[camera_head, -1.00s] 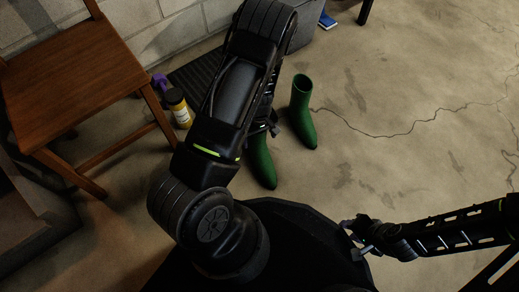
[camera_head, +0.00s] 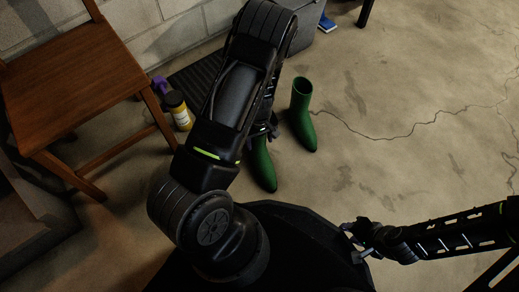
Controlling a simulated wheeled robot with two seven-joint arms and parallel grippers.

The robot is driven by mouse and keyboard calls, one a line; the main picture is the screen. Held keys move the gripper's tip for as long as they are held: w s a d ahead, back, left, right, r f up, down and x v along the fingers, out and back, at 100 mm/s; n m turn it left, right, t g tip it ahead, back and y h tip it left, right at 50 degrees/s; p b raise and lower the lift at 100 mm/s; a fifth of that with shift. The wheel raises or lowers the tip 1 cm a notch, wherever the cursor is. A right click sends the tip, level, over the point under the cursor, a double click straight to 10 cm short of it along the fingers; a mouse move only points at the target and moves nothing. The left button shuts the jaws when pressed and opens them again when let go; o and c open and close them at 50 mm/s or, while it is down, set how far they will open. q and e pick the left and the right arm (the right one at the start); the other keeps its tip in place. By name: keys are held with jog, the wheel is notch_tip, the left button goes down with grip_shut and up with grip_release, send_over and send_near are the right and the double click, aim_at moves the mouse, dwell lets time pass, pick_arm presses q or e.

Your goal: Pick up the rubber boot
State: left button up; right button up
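Two green rubber boots stand on the concrete floor in the head view. The right boot (camera_head: 302,115) is upright and fully visible, its toe pointing toward me. The left boot (camera_head: 263,166) shows mainly its foot; its shaft is mostly hidden behind my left arm. My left gripper (camera_head: 268,131) is at the upper part of the left boot, partly hidden by my own arm. I cannot tell whether its fingers are open or closed on the boot. My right gripper (camera_head: 358,241) is low at the right, away from both boots, and its fingers look apart with nothing between them.
A wooden chair (camera_head: 75,84) stands at the left. A blue item (camera_head: 327,21) lies at the back. The floor to the right is clear.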

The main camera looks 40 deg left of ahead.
pick_arm(q)
grip_shut()
dwell(0.4)
notch_tip(320, 180, up, 9)
jog(key=p, duration=0.4)
jog(key=shift+p, duration=0.4)
jog(key=shift+r, duration=0.55)
